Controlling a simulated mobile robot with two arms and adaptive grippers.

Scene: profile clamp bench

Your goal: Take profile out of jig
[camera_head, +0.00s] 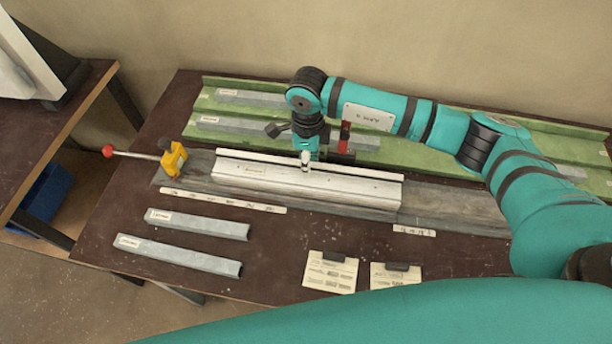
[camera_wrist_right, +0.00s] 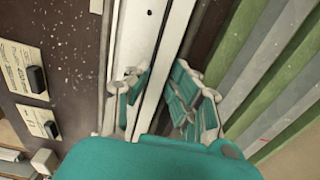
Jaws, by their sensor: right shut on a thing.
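A long pale metal profile (camera_head: 330,185) lies lengthwise along the grey jig (camera_head: 455,203) in the middle of the bench. My right gripper (camera_head: 306,160) points down at the profile's middle from the back. In the right wrist view its two fingers (camera_wrist_right: 160,95) stand on either side of the profile (camera_wrist_right: 143,35), closed on it. I cannot tell whether the profile is clear of the jig's bed. A yellow clamp (camera_head: 174,159) stands at the jig's left end, its lever reaching left to a red knob (camera_head: 107,151). My left gripper is out of view.
Two grey profiles (camera_head: 178,255) (camera_head: 197,223) lie in front of the jig. A green rack (camera_head: 205,104) with more profiles runs along the back. Paper cards (camera_head: 330,272) (camera_head: 395,274) lie near the front edge. A side table (camera_head: 70,113) stands at left.

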